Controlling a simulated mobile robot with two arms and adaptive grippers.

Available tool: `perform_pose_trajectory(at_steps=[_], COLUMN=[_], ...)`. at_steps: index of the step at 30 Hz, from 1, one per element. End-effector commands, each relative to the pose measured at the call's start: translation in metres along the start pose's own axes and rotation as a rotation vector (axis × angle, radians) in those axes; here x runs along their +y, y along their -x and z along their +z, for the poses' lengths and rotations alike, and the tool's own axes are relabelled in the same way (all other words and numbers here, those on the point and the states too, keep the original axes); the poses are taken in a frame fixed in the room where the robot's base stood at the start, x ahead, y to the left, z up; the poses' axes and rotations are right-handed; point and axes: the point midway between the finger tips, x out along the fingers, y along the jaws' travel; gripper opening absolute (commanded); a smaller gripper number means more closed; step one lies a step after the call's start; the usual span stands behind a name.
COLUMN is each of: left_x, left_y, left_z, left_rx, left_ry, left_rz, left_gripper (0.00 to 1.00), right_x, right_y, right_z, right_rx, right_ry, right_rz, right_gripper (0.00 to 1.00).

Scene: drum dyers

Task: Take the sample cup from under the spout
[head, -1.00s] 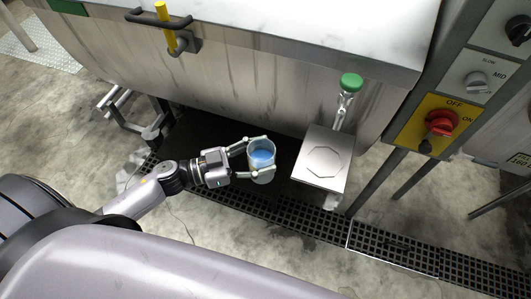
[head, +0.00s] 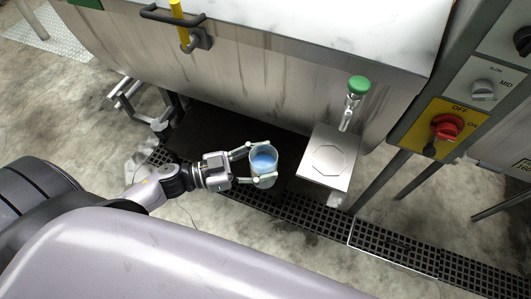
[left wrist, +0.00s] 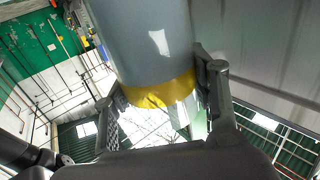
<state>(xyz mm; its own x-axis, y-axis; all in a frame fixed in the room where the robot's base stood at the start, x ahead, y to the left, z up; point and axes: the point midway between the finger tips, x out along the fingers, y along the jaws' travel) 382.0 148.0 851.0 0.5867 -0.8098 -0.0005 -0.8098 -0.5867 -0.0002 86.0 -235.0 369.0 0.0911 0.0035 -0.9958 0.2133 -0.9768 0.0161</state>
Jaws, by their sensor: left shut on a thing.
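The sample cup (head: 263,163) is a clear cup with blue liquid in it. My left gripper (head: 259,164) is shut on it, one finger on each side, and holds it upright to the left of the spout. The cup also shows close up in the left wrist view (left wrist: 150,45), between the finger pads, with a yellow band around it. The spout (head: 347,113) has a green knob (head: 359,84) on top and stands over a small metal shelf (head: 325,158) with an octagon mark. The shelf is empty. My right gripper is not in view.
The steel drum machine (head: 250,75) fills the back, with a yellow-handled lever (head: 188,32) on its front. A control panel with a red switch (head: 447,126) stands at the right. A floor grate (head: 390,250) runs below the shelf. Open concrete floor lies in front.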

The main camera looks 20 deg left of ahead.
Motion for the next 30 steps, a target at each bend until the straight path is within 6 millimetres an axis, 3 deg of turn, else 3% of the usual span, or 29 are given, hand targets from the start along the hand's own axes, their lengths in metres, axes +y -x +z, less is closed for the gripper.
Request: perform_pose_trajectory(at_steps=[30], left_x=[0.05], left_y=[0.036], left_z=[-0.001], left_rx=[0.001], left_ry=[0.002], left_rz=[0.0], left_gripper=[0.24], right_x=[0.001], right_y=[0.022], right_z=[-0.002], right_rx=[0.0], right_ry=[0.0], right_rz=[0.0], right_gripper=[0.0])
